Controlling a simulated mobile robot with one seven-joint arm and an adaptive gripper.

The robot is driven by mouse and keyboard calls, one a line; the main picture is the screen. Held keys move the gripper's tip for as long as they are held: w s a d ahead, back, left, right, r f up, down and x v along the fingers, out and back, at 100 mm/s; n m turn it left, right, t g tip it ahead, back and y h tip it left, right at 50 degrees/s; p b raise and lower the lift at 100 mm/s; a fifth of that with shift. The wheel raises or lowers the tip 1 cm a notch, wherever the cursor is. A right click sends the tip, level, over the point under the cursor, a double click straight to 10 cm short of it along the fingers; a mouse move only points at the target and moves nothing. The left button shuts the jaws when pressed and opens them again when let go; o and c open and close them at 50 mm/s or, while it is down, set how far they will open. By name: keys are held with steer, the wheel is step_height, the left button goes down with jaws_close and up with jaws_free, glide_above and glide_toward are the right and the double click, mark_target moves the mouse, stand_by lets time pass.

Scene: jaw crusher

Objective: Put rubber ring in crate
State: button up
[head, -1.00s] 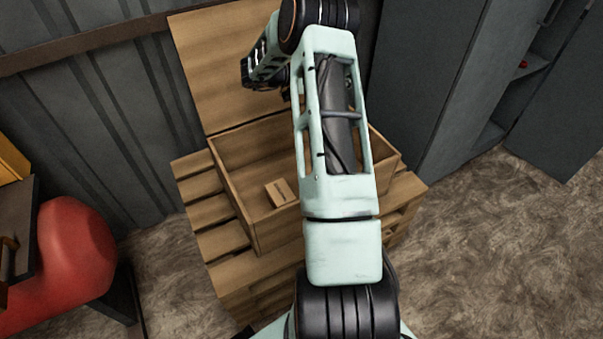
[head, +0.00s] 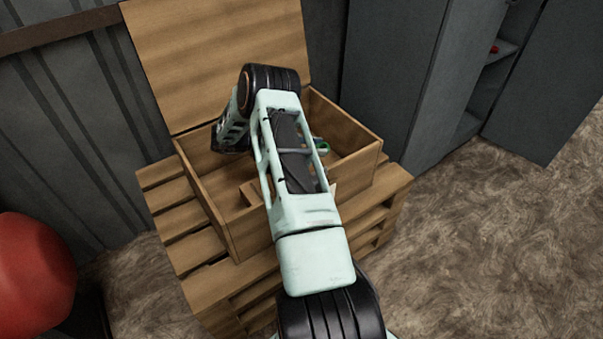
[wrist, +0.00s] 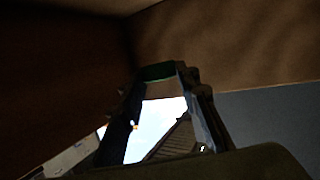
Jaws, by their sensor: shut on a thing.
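The crate (head: 249,236) is an open wooden box with its lid raised at the back, standing on wooden pallets in the head view. My arm reaches over it and hides much of its inside. My gripper (wrist: 160,76) is among brown walls in the wrist view, with its fingers shut on a dark green band, apparently the rubber ring (wrist: 157,72). A small green rounded piece also shows just right of my forearm, inside the crate's outline, in the head view (head: 322,147). Whether it touches the crate cannot be told.
A small wooden or cardboard piece (head: 249,191) lies in the crate, partly behind my arm. The raised lid (head: 215,50) stands behind. A grey cabinet (head: 395,80) is at the right, a red rounded object (head: 35,275) at the left. Floor at the right is clear.

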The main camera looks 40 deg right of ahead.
step_height(320, 180, down, 7)
steer(key=shift+f+b, duration=0.2)
steer(key=shift+b, duration=1.05)
steer(key=shift+f, duration=0.1)
steer(key=shift+f, duration=0.5)
steer(key=o, duration=1)
steer(key=shift+r, duration=0.5)
steer(key=p+v, duration=0.2)
steer(key=v, duration=0.5)
steer(key=shift+w+a+r, duration=0.15)
steer(key=shift+a, duration=0.1)
